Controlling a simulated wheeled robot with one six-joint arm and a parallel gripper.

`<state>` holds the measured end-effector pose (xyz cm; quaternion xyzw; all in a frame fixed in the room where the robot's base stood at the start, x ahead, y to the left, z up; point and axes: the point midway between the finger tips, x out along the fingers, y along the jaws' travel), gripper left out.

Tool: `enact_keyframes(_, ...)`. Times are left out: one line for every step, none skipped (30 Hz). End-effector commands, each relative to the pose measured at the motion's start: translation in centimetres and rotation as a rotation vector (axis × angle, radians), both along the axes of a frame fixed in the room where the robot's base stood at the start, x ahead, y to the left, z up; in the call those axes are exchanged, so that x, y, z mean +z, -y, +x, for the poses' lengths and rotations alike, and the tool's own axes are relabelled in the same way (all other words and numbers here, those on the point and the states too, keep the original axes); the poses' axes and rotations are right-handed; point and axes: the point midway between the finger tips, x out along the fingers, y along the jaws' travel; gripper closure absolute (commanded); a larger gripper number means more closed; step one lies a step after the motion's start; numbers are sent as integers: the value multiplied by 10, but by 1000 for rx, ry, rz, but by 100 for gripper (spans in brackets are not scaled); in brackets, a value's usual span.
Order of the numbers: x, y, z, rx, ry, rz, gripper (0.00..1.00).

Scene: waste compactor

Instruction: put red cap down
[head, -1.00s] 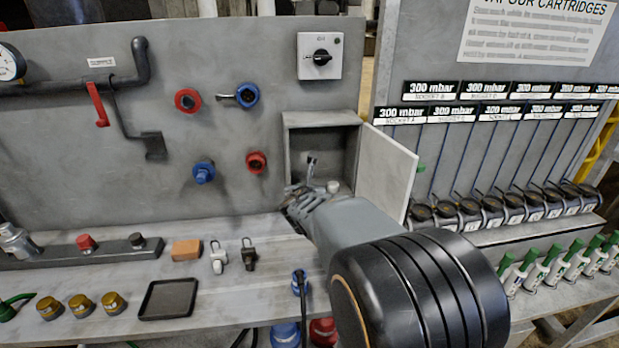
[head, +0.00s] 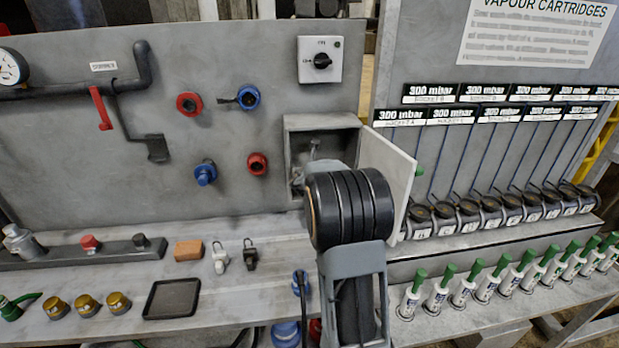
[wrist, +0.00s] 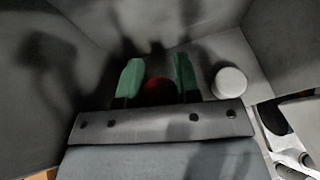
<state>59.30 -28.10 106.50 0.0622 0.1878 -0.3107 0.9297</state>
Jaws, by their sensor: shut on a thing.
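The red cap (wrist: 158,90) shows dark between the green fingertips of my gripper (wrist: 157,73) in the wrist view. The fingers are shut on its two sides. My gripper is inside the small open wall box (head: 322,122), close to its inner walls. A short white cylinder (wrist: 229,83) stands just right of the fingers, apart from them. Whether the cap touches the box floor cannot be told. In the head view my wrist hides the cap, the white cylinder and most of the box's inside.
The box's open door (head: 397,170) stands close to the right of my wrist. Below, the bench holds an orange block (head: 188,250), a black tray (head: 171,299) and several brass caps (head: 86,305). Cartridges with green tops (head: 470,284) line the right shelf.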

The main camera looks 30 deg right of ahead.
Motion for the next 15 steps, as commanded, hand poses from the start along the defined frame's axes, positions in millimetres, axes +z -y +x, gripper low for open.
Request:
enact_keyframes(-7, 0, 0, -1, 0, -2, 93)
enact_keyframes(-9, 0, 0, -1, 0, -2, 93)
enact_keyframes(-11, 0, 0, -1, 1, -2, 93)
enact_keyframes(-12, 0, 0, 0, 1, -2, 93)
enact_keyframes(-13, 0, 0, 0, 2, -1, 93)
enact_keyframes(-13, 0, 0, 0, 2, 0, 93)
enact_keyframes(-13, 0, 0, 0, 3, -1, 93)
enact_keyframes(-13, 0, 0, 0, 3, -1, 93)
enact_keyframes(-12, 0, 0, 0, 3, -1, 93)
enact_keyframes(-12, 0, 0, 0, 3, -1, 93)
enact_keyframes(-12, 0, 0, 0, 3, -1, 93)
enact_keyframes(-12, 0, 0, 0, 3, -1, 93)
enact_keyframes(-13, 0, 0, 0, 3, -1, 93)
enact_keyframes(-13, 0, 0, 0, 3, -1, 93)
enact_keyframes(-14, 0, 0, 0, 3, -1, 93)
